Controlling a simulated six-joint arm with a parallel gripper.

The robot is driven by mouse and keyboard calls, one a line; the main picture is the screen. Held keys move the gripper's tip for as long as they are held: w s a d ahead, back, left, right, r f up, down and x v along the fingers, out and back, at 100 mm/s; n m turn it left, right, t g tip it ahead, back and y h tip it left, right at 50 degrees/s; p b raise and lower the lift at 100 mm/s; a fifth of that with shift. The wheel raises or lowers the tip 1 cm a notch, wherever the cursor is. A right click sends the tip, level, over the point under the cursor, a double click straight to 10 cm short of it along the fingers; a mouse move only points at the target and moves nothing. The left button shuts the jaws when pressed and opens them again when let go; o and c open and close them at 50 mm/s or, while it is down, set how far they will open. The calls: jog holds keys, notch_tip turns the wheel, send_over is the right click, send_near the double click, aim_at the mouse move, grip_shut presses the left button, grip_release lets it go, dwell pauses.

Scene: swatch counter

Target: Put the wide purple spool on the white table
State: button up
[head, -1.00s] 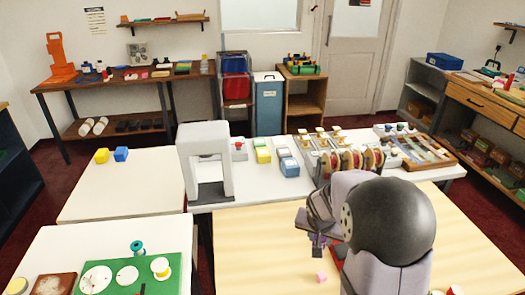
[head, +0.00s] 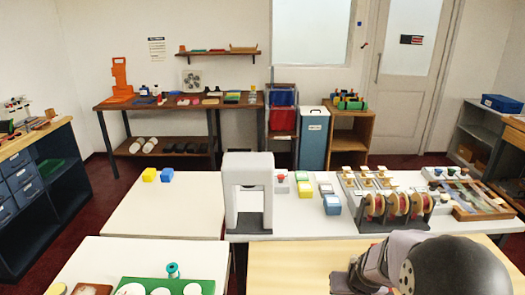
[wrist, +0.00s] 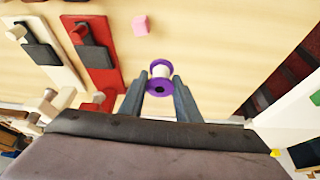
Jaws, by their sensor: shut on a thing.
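The purple spool (wrist: 160,75), with purple flanges and a pale core, is between the fingertips of my gripper (wrist: 159,84) in the wrist view. The gripper is shut on it, above a pale wood surface (wrist: 200,35). In the head view my arm is at the lower right, and the spool and fingertips are not visible. Another white-topped table (head: 85,262) is nearer, at the bottom left.
A white arch-shaped stand (head: 245,165) is on the counter (head: 300,225) beyond the wood table (head: 290,262). The near white table bears a green board (head: 130,284) and a teal spool (head: 172,270). A pink block (wrist: 141,25) and a red board (wrist: 95,55) lie below my gripper.

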jog(key=s+a+r+n, duration=0.1)
jog(key=s+a+r, duration=0.1)
jog(key=a, duration=0.6)
jog(key=s+f, duration=0.1)
jog(key=f, duration=0.1)
jog(key=s+f, duration=0.2)
jog(key=f, duration=0.1)
jog(key=shift+s, duration=0.2)
jog(key=shift+w+a+r, duration=0.2)
jog(key=shift+w+a, duration=0.15)
jog(key=shift+w, duration=0.1)
jog(key=w+a+r+n+y+p, duration=0.1)
jog(key=w+a+r+n, duration=0.2)
jog(key=w+a, duration=0.65)
jog(key=w+a+r+n+y, duration=0.1)
jog(key=w+a+r+n, duration=0.15)
jog(key=w+a, duration=0.65)
jog(key=s+a+r, duration=0.1)
jog(key=a+r, duration=0.1)
jog(key=a, duration=0.5)
jog(key=s+a+r+n+y, duration=0.1)
jog(key=s+a+r, duration=0.1)
jog(key=a, duration=0.6)
jog(key=shift+r+g+p, duration=0.15)
jog(key=shift+g+p, duration=0.25)
